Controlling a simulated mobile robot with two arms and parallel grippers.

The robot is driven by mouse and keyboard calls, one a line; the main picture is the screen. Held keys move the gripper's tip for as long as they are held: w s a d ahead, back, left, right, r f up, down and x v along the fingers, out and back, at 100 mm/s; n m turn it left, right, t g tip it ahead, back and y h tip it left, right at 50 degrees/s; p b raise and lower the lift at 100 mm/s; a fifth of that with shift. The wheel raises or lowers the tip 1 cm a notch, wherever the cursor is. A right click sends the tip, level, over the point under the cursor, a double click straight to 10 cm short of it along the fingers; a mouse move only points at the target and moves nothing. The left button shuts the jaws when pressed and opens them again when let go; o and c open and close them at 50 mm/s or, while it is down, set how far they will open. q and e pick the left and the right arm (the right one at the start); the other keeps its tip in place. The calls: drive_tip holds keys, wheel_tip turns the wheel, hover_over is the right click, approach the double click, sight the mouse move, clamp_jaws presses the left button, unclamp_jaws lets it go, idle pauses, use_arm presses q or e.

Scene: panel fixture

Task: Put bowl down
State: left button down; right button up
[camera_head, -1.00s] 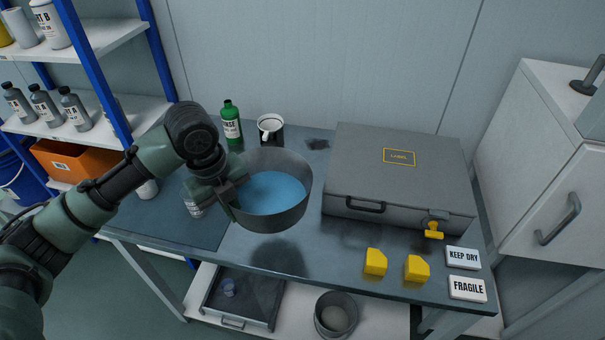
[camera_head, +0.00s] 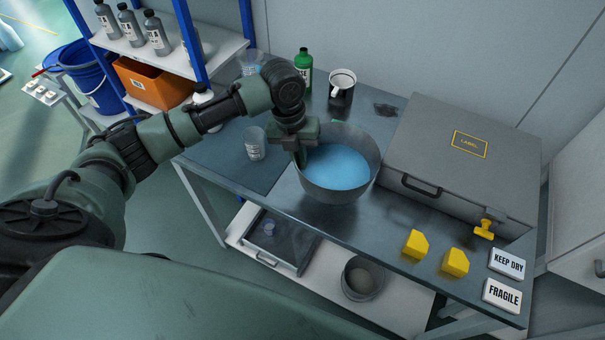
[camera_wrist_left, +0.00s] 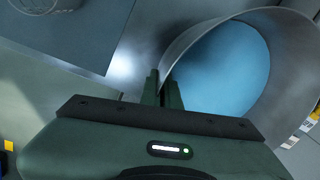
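A grey metal bowl (camera_head: 340,188) with blue contents is in the middle of the head view, over the grey workbench (camera_head: 275,215). My left gripper (camera_head: 302,152) is at the bowl's left rim, with its fingers closed on the wall. In the left wrist view the bowl (camera_wrist_left: 185,50) fills the upper right, and the fingers of my left gripper (camera_wrist_left: 163,88) pinch its rim. The bowl is upright. I cannot tell for sure whether its base touches the bench. My right gripper is not in view.
A grey case (camera_head: 455,150) lies just right of the bowl. A mug (camera_head: 341,90) and a green bottle (camera_head: 303,65) stand behind. Yellow blocks (camera_head: 415,243) and label plates (camera_head: 503,295) are at the front right. A clear beaker (camera_head: 254,143) stands left of the bowl.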

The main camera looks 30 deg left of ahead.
sight(302, 188)
use_arm(q)
wheel_tip(302, 188, down, 4)
drive_tip(key=shift+d+r, duration=0.1)
drive_tip(key=shift+r, duration=0.1)
wheel_tip(302, 188, down, 4)
drive_tip(key=shift+p, duration=0.45)
drive_tip(key=shift+w+f, duration=0.1)
drive_tip(key=shift+f, duration=0.2)
drive_tip(key=shift+f, duration=0.1)
drive_tip(key=c, duration=1.7)
unclamp_jaws()
drive_tip(key=shift+r, duration=0.2)
drive_tip(key=r, duration=0.4)
drive_tip(key=a+r+b, duration=0.1)
drive_tip(key=r, duration=0.6)
drive_tip(key=shift+s+a+r, duration=0.3)
drive_tip(key=shift+a+r, duration=0.05)
